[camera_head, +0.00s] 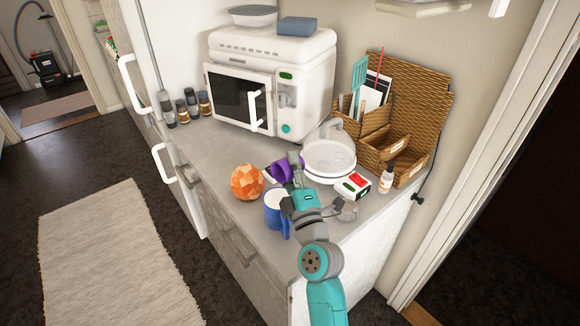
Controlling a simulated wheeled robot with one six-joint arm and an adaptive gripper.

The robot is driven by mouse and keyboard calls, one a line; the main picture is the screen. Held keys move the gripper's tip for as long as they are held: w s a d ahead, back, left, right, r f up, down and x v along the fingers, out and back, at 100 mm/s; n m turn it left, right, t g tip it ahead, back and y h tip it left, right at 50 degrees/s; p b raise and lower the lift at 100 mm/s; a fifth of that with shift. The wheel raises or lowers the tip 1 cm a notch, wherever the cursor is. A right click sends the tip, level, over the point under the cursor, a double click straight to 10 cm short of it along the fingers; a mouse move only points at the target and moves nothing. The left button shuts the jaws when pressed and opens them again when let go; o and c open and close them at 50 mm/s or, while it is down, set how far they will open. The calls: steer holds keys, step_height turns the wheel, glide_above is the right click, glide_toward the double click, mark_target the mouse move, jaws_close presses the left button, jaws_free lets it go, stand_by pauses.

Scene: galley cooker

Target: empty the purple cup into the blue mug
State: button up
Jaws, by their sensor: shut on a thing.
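The purple cup (281,171) is held by my gripper (292,166), which is shut on it above the counter. The cup appears tilted, with its mouth toward the left. The blue mug (272,217) stands on the counter just below and to the left of my gripper. Its pale inside shows at the top, but I cannot tell what is in it. The cup is above and behind the mug in the picture, and I cannot tell whether its mouth is over the mug. My wrist hides part of the mug's right side.
An orange faceted ball (247,182) sits close left of the mug. A white round appliance (329,163), a red-and-white box (352,186) and a small bottle (386,179) stand to the right. A microwave (240,97) and wicker baskets (408,146) are behind. The counter's front left is clear.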

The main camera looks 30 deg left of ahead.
steer(key=shift+n, duration=0.3)
steer(key=shift+w+r+m+h, duration=0.15)
steer(key=shift+m+h, duration=0.2)
steer(key=shift+m, duration=0.45)
steer(key=shift+r+m+h, duration=0.1)
steer(key=shift+m+h, duration=0.25)
steer(key=shift+m, duration=0.45)
steer(key=shift+m, duration=0.3)
steer(key=shift+w+r+m+h, duration=0.1)
steer(key=shift+m+h, duration=0.3)
steer(key=shift+m, duration=0.1)
steer(key=shift+r+m, duration=0.1)
steer(key=shift+m, duration=0.2)
